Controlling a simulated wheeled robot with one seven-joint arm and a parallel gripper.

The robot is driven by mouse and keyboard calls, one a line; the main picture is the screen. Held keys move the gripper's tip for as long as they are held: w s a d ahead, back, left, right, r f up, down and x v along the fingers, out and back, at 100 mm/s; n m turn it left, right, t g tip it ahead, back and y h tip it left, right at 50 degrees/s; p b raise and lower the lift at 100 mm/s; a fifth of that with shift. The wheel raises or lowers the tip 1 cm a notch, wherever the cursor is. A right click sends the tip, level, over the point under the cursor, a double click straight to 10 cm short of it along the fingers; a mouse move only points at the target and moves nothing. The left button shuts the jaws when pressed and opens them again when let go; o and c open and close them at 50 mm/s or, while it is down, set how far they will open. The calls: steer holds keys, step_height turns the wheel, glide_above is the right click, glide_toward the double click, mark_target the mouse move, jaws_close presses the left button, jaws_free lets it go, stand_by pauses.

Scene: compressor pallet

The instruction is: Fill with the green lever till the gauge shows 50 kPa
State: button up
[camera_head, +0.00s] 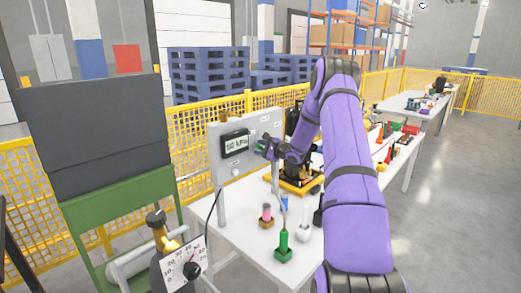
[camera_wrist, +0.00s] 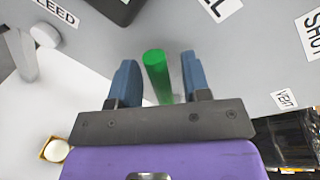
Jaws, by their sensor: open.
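A grey panel (camera_head: 215,145) stands on the white table and carries a dark-framed digital gauge (camera_head: 235,143). Its small reading looks like 50 kPa, but the first digit is hard to make out. The green lever (camera_wrist: 157,75) stands out from the panel in the wrist view. My gripper (camera_wrist: 159,62) is open, with one blue finger on each side of the lever and a visible gap to each. In the head view my gripper (camera_head: 262,147) is at the panel, just right of the gauge, and mostly covers the lever.
A white knob (camera_wrist: 68,38) sits by the BLEED label, with SHUT and VENT labels on the right. The white table (camera_head: 245,252) bears a green-based item (camera_head: 283,245) and other small items. A dial (camera_head: 185,264) is in front. Yellow fencing (camera_head: 185,130) runs behind.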

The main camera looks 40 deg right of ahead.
steer(key=v, duration=1)
steer(key=shift+s, duration=0.3)
